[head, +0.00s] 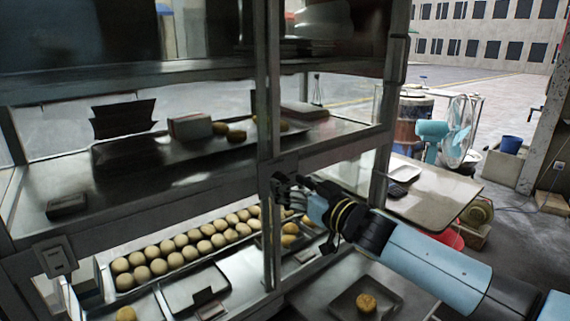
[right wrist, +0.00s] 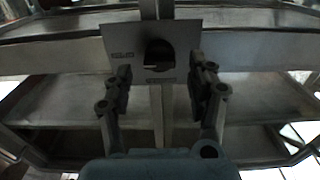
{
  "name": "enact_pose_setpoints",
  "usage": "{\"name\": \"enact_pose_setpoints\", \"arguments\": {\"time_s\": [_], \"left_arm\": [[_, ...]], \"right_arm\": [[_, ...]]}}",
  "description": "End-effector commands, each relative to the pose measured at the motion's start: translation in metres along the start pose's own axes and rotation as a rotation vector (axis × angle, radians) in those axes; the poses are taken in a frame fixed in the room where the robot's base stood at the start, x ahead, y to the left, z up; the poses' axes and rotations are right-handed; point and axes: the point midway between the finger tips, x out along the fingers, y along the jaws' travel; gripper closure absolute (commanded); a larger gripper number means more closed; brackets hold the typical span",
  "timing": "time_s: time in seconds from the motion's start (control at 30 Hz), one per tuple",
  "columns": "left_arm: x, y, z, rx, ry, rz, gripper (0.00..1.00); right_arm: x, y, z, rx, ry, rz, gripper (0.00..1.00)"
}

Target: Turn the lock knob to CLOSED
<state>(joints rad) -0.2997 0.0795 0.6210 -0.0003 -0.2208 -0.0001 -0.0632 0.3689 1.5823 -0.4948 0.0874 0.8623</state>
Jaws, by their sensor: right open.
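The lock knob (right wrist: 158,54) is a dark, round piece on a square metal plate (right wrist: 184,35) in the right wrist view. The plate is fixed on the frame, and its small lettering is too blurred to read. My right gripper (right wrist: 160,76) is open, with one finger on each side of the knob in the picture. I cannot tell whether the fingers touch it. In the head view, my right gripper (head: 287,186) is at the middle post of the metal rack (head: 268,140) and covers most of the knob's place. My left gripper is not in view.
A tray of several round buns (head: 185,252) lies on the lower shelf. A small tray with one bun (head: 367,303) sits below my right arm. A side table (head: 440,194), a blue fan (head: 432,131) and a blue bucket (head: 511,144) stand at right.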

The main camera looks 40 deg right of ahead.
Motion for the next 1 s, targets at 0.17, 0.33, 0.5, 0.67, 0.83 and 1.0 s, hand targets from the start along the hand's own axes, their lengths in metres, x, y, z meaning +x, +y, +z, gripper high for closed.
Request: {"name": "enact_pose_setpoints", "arguments": {"time_s": [0.17, 0.33, 0.5, 0.67, 0.83, 1.0], "left_arm": [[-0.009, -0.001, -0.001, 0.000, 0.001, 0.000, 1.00], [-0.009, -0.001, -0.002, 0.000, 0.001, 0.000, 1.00], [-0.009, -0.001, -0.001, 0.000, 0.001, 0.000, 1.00], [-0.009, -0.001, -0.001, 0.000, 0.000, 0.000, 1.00], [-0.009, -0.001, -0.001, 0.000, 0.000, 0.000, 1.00], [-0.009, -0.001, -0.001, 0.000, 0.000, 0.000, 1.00]], "right_arm": [[0.021, 0.001, -0.001, 0.000, 0.002, 0.003, 0.43], [0.026, 0.000, 0.001, 0.000, 0.001, 0.001, 0.43], [0.026, 0.000, 0.001, 0.000, 0.000, 0.001, 0.43], [0.026, 0.001, 0.001, 0.000, 0.000, 0.001, 0.60], [0.026, 0.001, 0.001, -0.001, 0.000, 0.001, 0.82], [0.026, 0.001, 0.001, -0.001, 0.000, 0.001, 0.97]]}}
